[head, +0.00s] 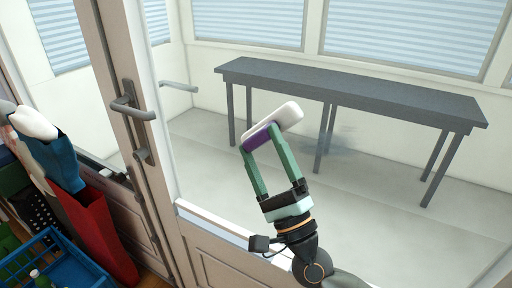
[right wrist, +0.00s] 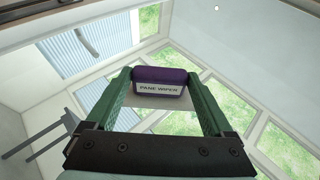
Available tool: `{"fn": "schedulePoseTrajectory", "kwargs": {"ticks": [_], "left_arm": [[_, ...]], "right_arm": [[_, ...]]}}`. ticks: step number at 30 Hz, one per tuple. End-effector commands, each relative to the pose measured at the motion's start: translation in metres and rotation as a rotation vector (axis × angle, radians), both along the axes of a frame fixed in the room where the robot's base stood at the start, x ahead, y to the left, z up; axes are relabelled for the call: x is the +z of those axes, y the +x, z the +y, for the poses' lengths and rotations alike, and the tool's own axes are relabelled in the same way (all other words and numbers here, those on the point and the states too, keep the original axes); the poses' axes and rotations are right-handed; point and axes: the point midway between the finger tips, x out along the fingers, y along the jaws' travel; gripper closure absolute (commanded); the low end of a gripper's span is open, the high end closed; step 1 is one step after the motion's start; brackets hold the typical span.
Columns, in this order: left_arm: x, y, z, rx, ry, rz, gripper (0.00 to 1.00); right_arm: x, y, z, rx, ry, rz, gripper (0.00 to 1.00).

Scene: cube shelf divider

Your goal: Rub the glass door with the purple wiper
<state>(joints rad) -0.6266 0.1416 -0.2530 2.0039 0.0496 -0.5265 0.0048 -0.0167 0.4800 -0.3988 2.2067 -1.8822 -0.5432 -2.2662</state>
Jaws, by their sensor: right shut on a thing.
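The glass door fills most of the head view, with its clear pane (head: 400,190) to the right of a frame post with a door handle (head: 130,106). A faint bluish smudge (head: 345,142) shows in the pane area, right of the wiper. My right gripper (head: 257,138) is shut on the purple wiper (head: 262,137), which has a white pad on its far side. In the right wrist view the wiper's purple body (right wrist: 160,77), labelled "PANE WIPER", sits between the green fingers. The wiper is at or near the glass; I cannot tell if it touches. My left gripper is not in view.
A grey table (head: 350,92) stands beyond the glass. At the lower left are a blue crate (head: 50,268), a red bag (head: 100,230) and a blue item (head: 55,160) with a white top. The pane around the wiper is free of obstacles.

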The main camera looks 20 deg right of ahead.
Motion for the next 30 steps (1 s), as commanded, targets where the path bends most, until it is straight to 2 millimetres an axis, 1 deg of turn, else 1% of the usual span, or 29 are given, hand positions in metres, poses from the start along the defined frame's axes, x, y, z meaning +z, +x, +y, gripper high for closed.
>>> {"fn": "schedulePoseTrajectory", "kwargs": {"ticks": [9, 21, 25, 30], "left_arm": [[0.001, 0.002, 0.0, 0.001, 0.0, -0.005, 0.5], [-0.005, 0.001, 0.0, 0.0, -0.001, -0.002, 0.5], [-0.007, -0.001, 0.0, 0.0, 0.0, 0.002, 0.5], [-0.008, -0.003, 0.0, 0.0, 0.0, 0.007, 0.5]], "right_arm": [[0.001, -0.001, -0.003, -0.005, 0.003, -0.003, 0.94], [0.0, -0.024, -0.016, -0.003, 0.0, -0.001, 0.94], [0.0, -0.028, -0.019, -0.003, 0.0, -0.002, 0.94], [0.001, -0.029, -0.019, -0.002, 0.001, -0.002, 0.94]]}}
